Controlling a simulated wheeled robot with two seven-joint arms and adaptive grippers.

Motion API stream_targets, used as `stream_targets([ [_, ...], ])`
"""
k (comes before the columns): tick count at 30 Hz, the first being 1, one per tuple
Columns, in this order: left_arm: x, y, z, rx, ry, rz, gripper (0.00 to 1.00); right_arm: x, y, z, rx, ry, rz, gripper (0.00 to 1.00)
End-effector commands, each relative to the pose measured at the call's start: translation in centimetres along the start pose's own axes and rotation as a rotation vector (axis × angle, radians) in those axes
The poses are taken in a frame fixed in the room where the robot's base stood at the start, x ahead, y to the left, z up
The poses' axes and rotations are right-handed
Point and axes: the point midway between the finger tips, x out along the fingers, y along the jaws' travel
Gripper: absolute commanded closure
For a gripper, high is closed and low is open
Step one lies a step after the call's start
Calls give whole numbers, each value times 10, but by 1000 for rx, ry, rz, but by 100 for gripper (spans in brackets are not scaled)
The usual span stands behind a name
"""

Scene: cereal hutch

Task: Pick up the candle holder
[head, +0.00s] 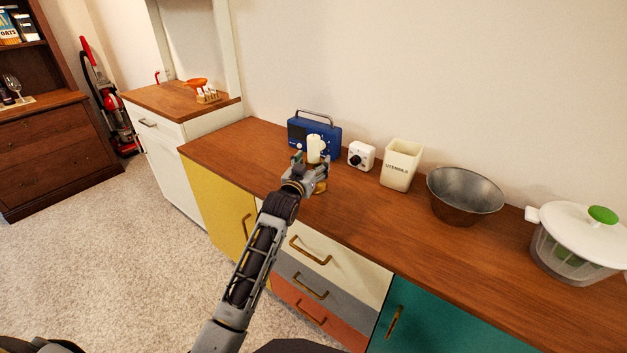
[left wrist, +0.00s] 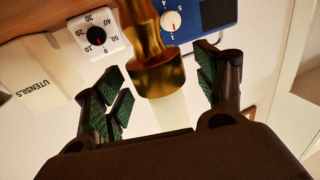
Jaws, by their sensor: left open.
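The candle holder is brass with a pale candle (head: 314,148) in it, standing on the wooden counter top in front of the blue radio. Its brass base (head: 320,187) shows just past my left gripper (head: 311,167). In the left wrist view, which is upside down, the brass candle holder (left wrist: 153,58) reaches in between the open green-padded fingers of my left gripper (left wrist: 160,88). A gap shows on both sides of the brass, so the fingers look apart from it. The gripper hides the holder's middle in the head view. My right gripper is not in view.
Behind the holder stands a blue radio (head: 301,132). To the right are a white timer (head: 361,155), a cream utensils pot (head: 401,164), a metal bowl (head: 464,194) and a salad spinner (head: 576,245). The counter (head: 232,150) is clear to the left.

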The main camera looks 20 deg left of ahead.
Motion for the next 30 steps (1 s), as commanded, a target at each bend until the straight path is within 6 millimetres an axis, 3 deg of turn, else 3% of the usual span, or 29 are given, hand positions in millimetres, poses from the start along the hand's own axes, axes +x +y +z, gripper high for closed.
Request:
stream_targets([
  [6, 11, 0, 0, 0, 0, 0, 29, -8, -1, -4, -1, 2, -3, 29],
  [21, 11, 0, 0, 0, 0, 0, 29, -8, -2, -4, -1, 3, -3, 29],
  [30, 11, 0, 0, 0, 0, 0, 68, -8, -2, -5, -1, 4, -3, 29],
])
